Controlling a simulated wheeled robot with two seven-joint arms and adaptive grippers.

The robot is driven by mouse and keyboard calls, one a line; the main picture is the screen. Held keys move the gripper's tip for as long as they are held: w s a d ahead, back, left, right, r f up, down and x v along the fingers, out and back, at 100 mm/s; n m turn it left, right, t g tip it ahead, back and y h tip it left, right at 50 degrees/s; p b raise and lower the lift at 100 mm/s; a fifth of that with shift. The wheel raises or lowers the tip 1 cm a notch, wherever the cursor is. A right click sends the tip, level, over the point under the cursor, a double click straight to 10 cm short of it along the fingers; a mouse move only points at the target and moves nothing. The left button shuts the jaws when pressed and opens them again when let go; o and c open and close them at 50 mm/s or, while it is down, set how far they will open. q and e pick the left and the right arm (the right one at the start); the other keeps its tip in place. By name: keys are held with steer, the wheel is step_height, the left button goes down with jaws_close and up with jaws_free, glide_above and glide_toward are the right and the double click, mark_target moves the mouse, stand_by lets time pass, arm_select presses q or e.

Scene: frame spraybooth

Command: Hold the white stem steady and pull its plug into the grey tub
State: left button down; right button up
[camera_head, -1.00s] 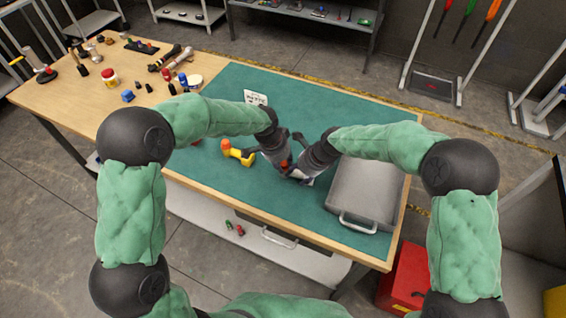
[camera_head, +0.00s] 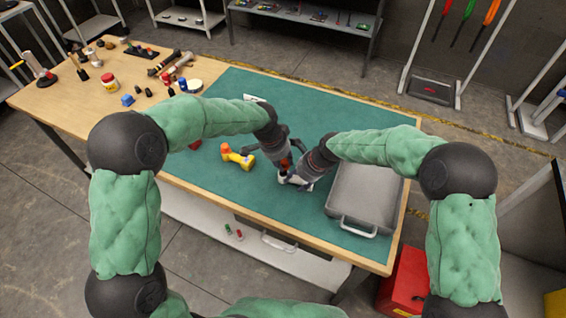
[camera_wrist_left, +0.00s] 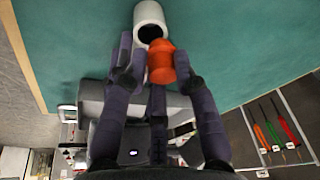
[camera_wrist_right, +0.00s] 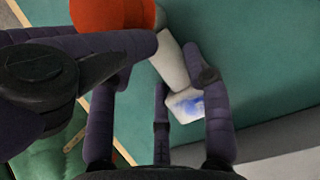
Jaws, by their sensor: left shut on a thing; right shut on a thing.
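The white stem is a pale tube whose dark open end (camera_wrist_left: 150,14) faces the left wrist camera. In the right wrist view the stem (camera_wrist_right: 172,62) runs between my right gripper's fingers (camera_wrist_right: 160,75), which are shut on it; its foot has a blue mark. The orange plug (camera_wrist_left: 160,64) is between my left gripper's fingertips (camera_wrist_left: 157,70), shut on it. The bore shows dark beside the plug, so the plug looks out of it. Both grippers meet above the mat in the head view, hiding most of the stem. The grey tub (camera_head: 347,222) stands just right of them.
A yellow and orange tool (camera_head: 238,158) lies on the green mat (camera_head: 225,190) left of the grippers. Bottles, jars and small parts stand on the bare wood at far left. A red box (camera_head: 408,275) stands on the floor at right.

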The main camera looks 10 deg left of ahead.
arm_select(q)
steer(key=shift+r, duration=0.15)
arm_select(e)
steer(key=shift+s+f, duration=0.1)
steer(key=shift+f, duration=0.1)
arm_select(q)
steer(key=shift+d+v, duration=0.25)
steer(key=shift+v, duration=1)
arm_select(e)
steer(key=shift+w+d+r, duration=0.1)
steer(key=shift+w, duration=0.1)
arm_select(q)
steer(key=shift+r, duration=0.1)
arm_select(e)
steer(key=o, duration=1.4)
steer(key=shift+c, duration=0.2)
steer(key=shift+r, duration=0.15)
steer(key=v, duration=1.2)
